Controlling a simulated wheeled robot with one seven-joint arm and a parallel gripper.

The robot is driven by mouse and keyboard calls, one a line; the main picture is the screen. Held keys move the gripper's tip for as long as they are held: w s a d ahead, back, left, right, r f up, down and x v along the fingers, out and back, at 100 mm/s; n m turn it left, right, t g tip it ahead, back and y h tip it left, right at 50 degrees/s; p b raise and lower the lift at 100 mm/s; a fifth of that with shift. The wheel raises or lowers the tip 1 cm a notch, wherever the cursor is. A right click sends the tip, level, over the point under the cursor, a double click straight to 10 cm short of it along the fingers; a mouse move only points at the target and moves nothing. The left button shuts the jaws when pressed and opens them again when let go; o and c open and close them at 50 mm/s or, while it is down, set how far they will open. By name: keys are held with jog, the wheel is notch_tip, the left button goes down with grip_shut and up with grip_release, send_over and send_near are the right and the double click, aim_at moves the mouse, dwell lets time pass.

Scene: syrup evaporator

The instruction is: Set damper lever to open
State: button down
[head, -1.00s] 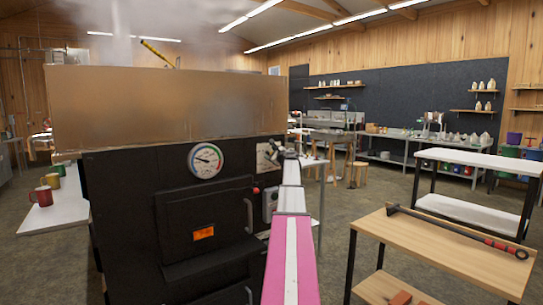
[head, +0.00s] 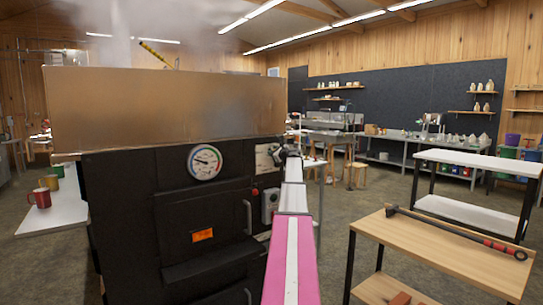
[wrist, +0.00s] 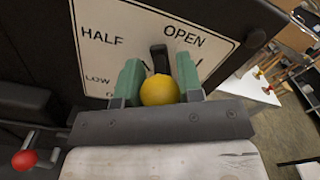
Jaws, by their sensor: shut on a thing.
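The damper lever shows in the wrist view as a black bar (wrist: 159,58) with a yellow ball knob (wrist: 160,90). It stands over a white plate (wrist: 133,33) marked LOW, HALF and OPEN. The bar's upper end lies between HALF and OPEN, nearer the O of OPEN. My gripper (wrist: 160,84) has its two green fingers on either side of the knob, shut on it. In the head view the plate (head: 265,158) is on the right of the black evaporator front, with my gripper (head: 283,152) partly covering it. The knob is hidden there.
The black evaporator (head: 130,200) has a round gauge (head: 204,162) and a door handle (head: 248,217). A red knob (wrist: 24,160) is at the wrist view's lower left. A wooden table (head: 440,246) with a long tool stands to the right.

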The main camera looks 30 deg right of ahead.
jog(key=shift+w+d+r+m, duration=0.1)
jog(key=shift+d+r+m, duration=0.15)
jog(key=shift+d+m, duration=0.75)
jog(key=shift+w+d+r+m, duration=0.1)
jog(key=shift+d+r+m, duration=0.1)
jog(key=shift+d+m, duration=0.7)
jog(key=shift+d+r+m, duration=0.25)
jog(key=shift+d+m, duration=0.5)
jog(key=shift+m, duration=0.45)
jog(key=shift+d, duration=0.1)
jog(key=c, duration=0.8)
grip_release()
jog(key=shift+o, duration=0.2)
jog(key=s, duration=1.1)
jog(key=shift+d, duration=0.4)
